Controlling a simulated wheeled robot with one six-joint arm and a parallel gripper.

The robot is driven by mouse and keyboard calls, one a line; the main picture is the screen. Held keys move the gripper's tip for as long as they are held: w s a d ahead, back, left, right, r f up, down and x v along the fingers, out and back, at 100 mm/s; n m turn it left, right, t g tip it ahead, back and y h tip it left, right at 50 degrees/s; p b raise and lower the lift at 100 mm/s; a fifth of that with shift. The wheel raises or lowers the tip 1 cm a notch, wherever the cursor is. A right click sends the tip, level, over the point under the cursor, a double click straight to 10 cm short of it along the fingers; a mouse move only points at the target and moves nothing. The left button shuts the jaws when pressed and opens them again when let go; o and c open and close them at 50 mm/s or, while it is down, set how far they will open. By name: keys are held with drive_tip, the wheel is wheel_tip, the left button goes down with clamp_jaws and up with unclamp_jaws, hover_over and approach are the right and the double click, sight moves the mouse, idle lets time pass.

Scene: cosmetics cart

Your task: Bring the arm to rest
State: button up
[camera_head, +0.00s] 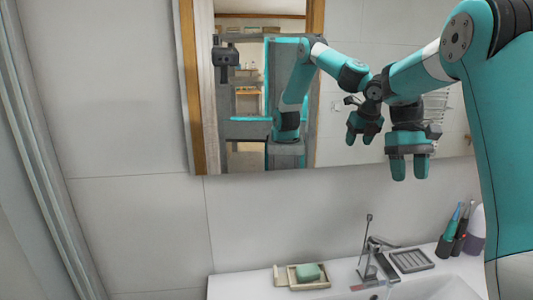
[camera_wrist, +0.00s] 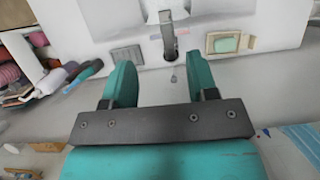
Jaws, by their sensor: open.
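My gripper (camera_head: 409,167) hangs at the end of my raised arm, in front of the wall mirror and above the sink area, fingers pointing down. In the wrist view its two teal fingers (camera_wrist: 160,80) stand wide apart with nothing between them. The gripper is open and empty, and it touches nothing that I can see.
A wood-framed mirror (camera_head: 186,80) reflects my arm and body. Below, the white sink counter (camera_head: 240,288) carries a green soap (camera_head: 307,271), a faucet (camera_head: 382,262), a slatted dish (camera_head: 411,261) and toothbrushes (camera_head: 452,232) beside a bottle (camera_head: 476,232). The wall at left is bare.

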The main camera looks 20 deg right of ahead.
drive_tip(key=shift+a, duration=0.1)
drive_tip(key=s+a+f+n+t+b, duration=0.2)
drive_tip(key=a+f+n+b, duration=0.1)
drive_tip(key=a, duration=0.9)
drive_tip(key=s+a+f+n+t+b, duration=0.2)
drive_tip(key=s+a+n+b, duration=0.15)
drive_tip(key=a, duration=0.85)
drive_tip(key=s+a+f+n+y+b, duration=0.1)
drive_tip(key=s+a+f+n+y, duration=0.2)
drive_tip(key=s+a, duration=1)
drive_tip(key=shift+f, duration=0.2)
drive_tip(key=shift+d, duration=0.2)
idle(3.8)
